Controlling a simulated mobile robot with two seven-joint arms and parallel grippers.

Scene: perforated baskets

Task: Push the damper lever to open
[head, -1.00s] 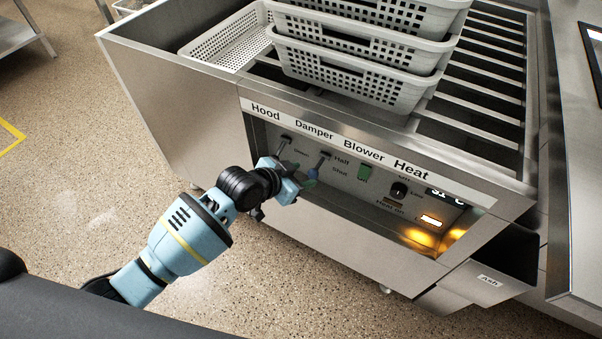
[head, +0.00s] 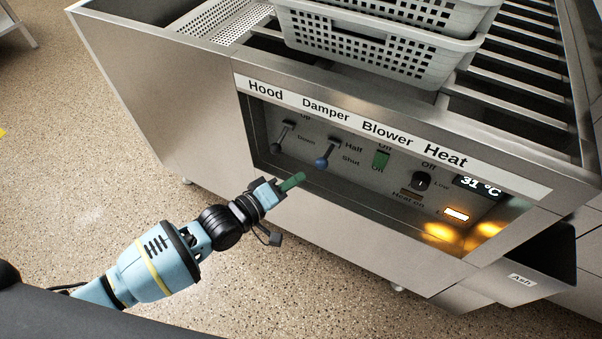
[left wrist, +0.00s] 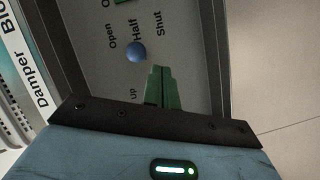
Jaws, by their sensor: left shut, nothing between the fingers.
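The damper lever (head: 327,153) has a dark shaft and a blue ball knob, and sits in the recessed control panel under the word Damper. It slants down and toward me, beside the labels Half and Shut. My right gripper is not in view.
The hood lever (head: 280,142) is left of the damper lever. A green blower switch (head: 381,159), a heat knob (head: 421,181) and a display reading 31 °C (head: 478,186) are to the right. Perforated baskets (head: 375,45) stand on top. Open floor lies left.

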